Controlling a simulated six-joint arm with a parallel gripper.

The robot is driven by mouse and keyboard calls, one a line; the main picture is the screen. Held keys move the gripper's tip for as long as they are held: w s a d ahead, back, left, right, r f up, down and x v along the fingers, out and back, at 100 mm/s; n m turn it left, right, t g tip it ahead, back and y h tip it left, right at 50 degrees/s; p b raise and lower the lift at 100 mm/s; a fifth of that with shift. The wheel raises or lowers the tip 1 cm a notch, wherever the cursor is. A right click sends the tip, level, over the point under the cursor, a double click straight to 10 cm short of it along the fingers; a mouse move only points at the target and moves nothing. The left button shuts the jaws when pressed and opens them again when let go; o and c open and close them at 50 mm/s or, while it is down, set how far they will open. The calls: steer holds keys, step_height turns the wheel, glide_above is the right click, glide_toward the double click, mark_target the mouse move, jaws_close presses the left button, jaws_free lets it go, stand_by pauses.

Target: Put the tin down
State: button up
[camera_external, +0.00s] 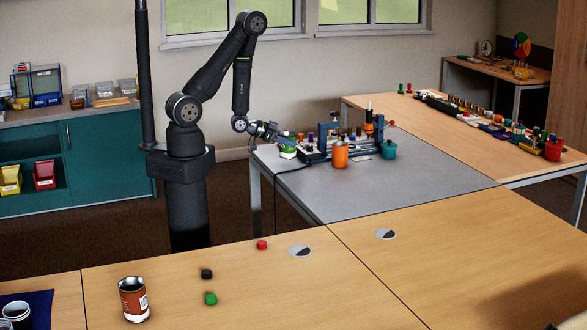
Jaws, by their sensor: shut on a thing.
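My gripper (281,139) is over the left edge of the grey-topped table (400,190). It is shut on a small green and white tin (287,151), which looks upright. The fingers cover part of the tin, and it is too small to tell whether its base touches the tabletop. A larger open tin with a red-brown label (133,301) stands upright on the front wooden table, far from my gripper.
An orange mug (340,154), a teal pot (389,150) and a blue-framed rack (330,140) stand right of my gripper. A dark cable hangs over the table's left edge. The grey table's front part is clear. Red, black and green pieces lie on the front table.

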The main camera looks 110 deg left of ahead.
mark_target(287, 148)
steer(key=shift+f, duration=1.9)
steer(key=shift+f, duration=0.1)
steer(key=o, duration=1)
steer(key=shift+c, duration=0.2)
steer(key=shift+s+r, duration=0.15)
steer(key=shift+r, duration=0.05)
steer(key=v, duration=1.1)
steer(key=shift+s+d, duration=0.25)
steer(key=shift+r, duration=0.15)
